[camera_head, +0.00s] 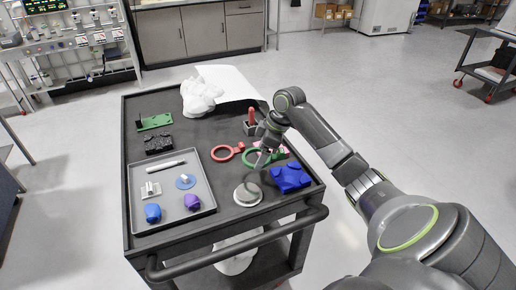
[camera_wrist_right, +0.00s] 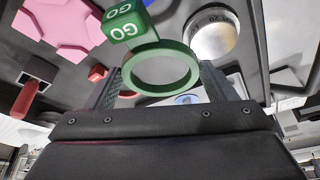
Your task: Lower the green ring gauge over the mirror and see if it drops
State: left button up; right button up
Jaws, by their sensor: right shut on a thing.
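The green ring gauge (camera_head: 248,164) is held by my right gripper (camera_head: 264,150) above the right part of the black cart. In the right wrist view, the ring (camera_wrist_right: 160,91) sits between the two fingers of the gripper (camera_wrist_right: 162,78), and its block marked GO (camera_wrist_right: 123,24) points away from the palm. The mirror fixture (camera_head: 247,195) is a round, silvery-white piece near the cart's front edge. It also shows in the right wrist view (camera_wrist_right: 212,40), beyond the ring and to its right. The ring is apart from the mirror. My left gripper is not in view.
A red ring gauge (camera_head: 224,154) lies left of the green one. A blue lumpy block (camera_head: 290,178) sits right of the mirror. A grey tray (camera_head: 207,216) with small parts stands left. A red peg in a dark holder (camera_head: 250,124) and a pink piece (camera_wrist_right: 60,27) are close by.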

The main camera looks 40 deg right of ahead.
jog(key=s+a+n+p, duration=0.1)
jog(key=p, duration=0.1)
jog(key=s+a+n+p, duration=0.1)
jog(key=a+p, duration=0.1)
jog(key=s+a+p, duration=0.1)
jog(key=a+p, duration=0.1)
jog(key=shift+s+a+r+n+g+y, duration=0.25)
jog(key=shift+s+r+n+g+y, duration=0.05)
jog(key=shift+r+n+g+y, duration=0.1)
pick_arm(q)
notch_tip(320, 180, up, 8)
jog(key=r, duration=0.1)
pick_arm(e)
jog(key=shift+s+a+f+p, duration=0.2)
jog(key=shift+s+a+p, duration=0.1)
jog(key=shift+s+a, duration=0.1)
jog(key=b, duration=0.5)
send_over(249, 191)
jog(key=d, duration=0.1)
jog(key=shift+n, duration=0.3)
jog(key=f, duration=0.4)
jog(key=shift+s+d+f, duration=0.1)
jog(key=shift+s+f, duration=0.1)
jog(key=shift+s, duration=0.15)
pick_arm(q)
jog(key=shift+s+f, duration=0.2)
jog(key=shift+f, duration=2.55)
pick_arm(e)
jog(key=shift+f, duration=0.6)
